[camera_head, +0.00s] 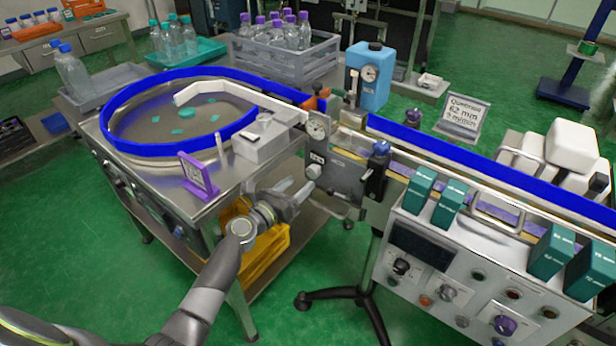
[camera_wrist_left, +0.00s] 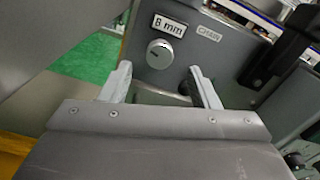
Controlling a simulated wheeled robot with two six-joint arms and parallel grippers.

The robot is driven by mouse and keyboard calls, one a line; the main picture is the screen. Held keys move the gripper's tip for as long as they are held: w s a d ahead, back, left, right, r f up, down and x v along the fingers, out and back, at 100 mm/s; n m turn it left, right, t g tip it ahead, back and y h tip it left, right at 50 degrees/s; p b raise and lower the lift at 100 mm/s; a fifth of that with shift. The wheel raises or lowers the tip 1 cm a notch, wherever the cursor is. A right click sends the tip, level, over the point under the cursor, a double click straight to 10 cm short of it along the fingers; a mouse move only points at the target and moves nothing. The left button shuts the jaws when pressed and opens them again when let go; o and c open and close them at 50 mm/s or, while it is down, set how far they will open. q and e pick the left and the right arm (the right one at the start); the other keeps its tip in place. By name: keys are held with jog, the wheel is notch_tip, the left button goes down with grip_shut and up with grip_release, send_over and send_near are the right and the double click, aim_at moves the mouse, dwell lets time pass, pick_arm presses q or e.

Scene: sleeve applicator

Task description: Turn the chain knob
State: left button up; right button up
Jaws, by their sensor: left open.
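The chain knob (camera_head: 313,171) is a small pale round knob on the grey panel at the near end of the conveyor. In the left wrist view the knob (camera_wrist_left: 160,53) has a dark slot mark on its face. A plate reading "8 mm" (camera_wrist_left: 172,26) is above it, and a small label (camera_wrist_left: 209,33), perhaps "CHAIN", is to its right. My left gripper (camera_head: 296,189) is open and empty just short of the knob. In the wrist view its fingertips (camera_wrist_left: 163,78) are spread, with the knob beyond and between them, apparently untouched. My right gripper is out of view.
A steel table with a blue-rimmed round tray (camera_head: 130,149) is to the left, with a yellow crate (camera_head: 268,257) below. A black-handled lever (camera_head: 376,160) is right of the knob. A control box (camera_head: 432,268) with several knobs is farther right.

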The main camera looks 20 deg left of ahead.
aim_at(311, 174)
pick_arm(q)
jog(key=shift+b+x, duration=0.5)
jog(key=shift+x, duration=2.15)
jog(key=shift+c, duration=0.4)
jog(key=c, duration=0.9)
